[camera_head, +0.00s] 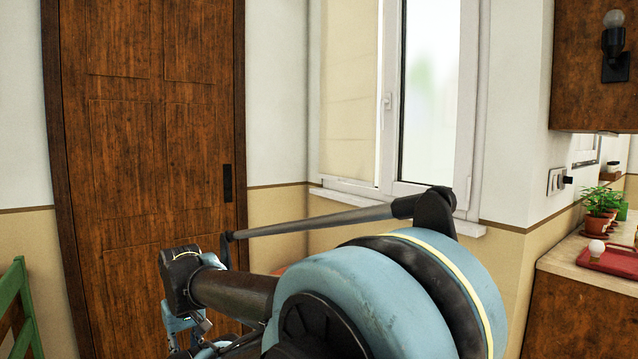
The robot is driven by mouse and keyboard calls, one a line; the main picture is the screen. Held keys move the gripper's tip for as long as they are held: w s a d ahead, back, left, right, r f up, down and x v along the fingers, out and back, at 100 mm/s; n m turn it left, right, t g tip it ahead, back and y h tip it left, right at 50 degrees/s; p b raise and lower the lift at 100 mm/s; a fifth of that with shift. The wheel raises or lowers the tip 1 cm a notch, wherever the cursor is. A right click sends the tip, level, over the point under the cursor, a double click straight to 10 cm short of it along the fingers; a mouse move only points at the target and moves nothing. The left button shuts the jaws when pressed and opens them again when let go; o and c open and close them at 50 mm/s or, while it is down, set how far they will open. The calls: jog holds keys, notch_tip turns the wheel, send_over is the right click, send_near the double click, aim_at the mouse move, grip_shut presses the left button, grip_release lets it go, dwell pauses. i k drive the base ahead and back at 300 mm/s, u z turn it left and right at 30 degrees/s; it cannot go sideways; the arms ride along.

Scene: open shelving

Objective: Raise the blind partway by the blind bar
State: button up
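A cream blind (349,85) hangs over the left pane of the white window (428,90), with faint horizontal folds. It reaches down close to the sill, and its lower edge lies near the bottom of that pane. I cannot make out a separate blind bar there. My arm fills the lower middle of the view, in front of the wall below the window. What seems to be my gripper (186,328) is at the lower left, small and partly hidden by my arm, in front of the brown door and well away from the blind. Its fingers are not clear.
A white sill (340,199) juts out below the window. A closed brown wooden door (150,130) stands at the left, with green furniture (18,300) beside it. At the right are a counter (570,262) with potted plants (598,203) and a wall cabinet (590,90).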

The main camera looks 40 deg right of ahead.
aim_at(341, 161)
jog(key=i, duration=1.05)
jog(key=z, duration=1.9)
